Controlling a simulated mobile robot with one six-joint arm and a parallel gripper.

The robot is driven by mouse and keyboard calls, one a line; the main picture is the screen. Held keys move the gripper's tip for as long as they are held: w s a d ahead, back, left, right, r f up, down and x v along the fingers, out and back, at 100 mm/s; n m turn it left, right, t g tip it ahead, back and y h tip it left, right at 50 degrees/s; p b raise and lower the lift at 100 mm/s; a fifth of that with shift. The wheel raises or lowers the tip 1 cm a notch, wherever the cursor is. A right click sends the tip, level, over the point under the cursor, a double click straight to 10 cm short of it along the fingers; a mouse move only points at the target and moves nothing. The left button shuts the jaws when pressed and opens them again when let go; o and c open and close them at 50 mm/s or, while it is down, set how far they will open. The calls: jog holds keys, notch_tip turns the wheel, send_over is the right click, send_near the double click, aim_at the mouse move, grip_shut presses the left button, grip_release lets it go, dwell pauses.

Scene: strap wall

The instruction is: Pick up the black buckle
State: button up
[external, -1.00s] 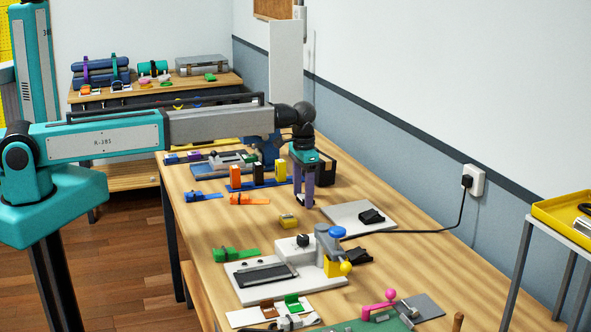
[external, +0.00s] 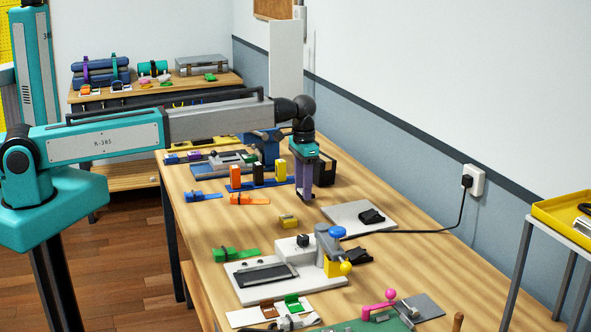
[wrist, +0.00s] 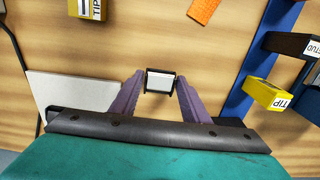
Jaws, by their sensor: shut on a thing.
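My gripper (external: 306,197) has purple fingers and points down over the wooden table, left of and behind the grey plate. In the wrist view, my gripper (wrist: 160,84) is shut on a small black buckle (wrist: 149,91) with a white face, held between the fingertips. In the external view the fingers hide most of the held piece. Its height above the table is small and hard to judge. Another black piece, perhaps a buckle too (external: 371,216), lies on the grey plate (external: 345,212).
A blue rack with orange, black and yellow uprights (external: 258,174) stands left of my gripper. A black bin (external: 325,168) is behind it. A yellow piece (external: 288,221) lies nearby in front, and a white fixture (external: 285,277) stands farther forward. A cable crosses the table's right side.

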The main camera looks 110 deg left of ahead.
jog(key=shift+r+b, duration=0.35)
jog(key=shift+r, duration=0.35)
jog(key=s+d+b, duration=0.1)
jog(key=s+d, duration=0.2)
jog(key=s+d+r+b, duration=0.1)
jog(key=s+d+b, duration=0.1)
jog(key=s+d, duration=0.2)
jog(key=s+d+b, duration=0.1)
jog(key=s+d, duration=0.3)
jog(key=shift+s+d+r, duration=0.1)
jog(key=shift+d+r, duration=0.1)
jog(key=shift+r, duration=0.1)
dwell(0.4)
jog(key=shift+w+a+r+n, duration=0.15)
jog(key=shift+w+a+n, duration=0.15)
jog(key=shift+w+a, duration=0.2)
jog(key=w, duration=0.4)
jog(key=w+b, duration=0.1)
jog(key=w, duration=0.1)
jog(key=shift+w+a+r, duration=0.15)
jog(key=shift+r, duration=0.2)
jog(key=shift+m, duration=0.4)
jog(key=w+d, duration=0.1)
jog(key=w, duration=0.2)
jog(key=w+d+b, duration=0.1)
jog(key=w, duration=0.1)
jog(key=shift+d+r, duration=0.15)
jog(key=shift+d, duration=0.2)
jog(key=shift+w+d, duration=0.15)
jog(key=shift+d, duration=0.05)
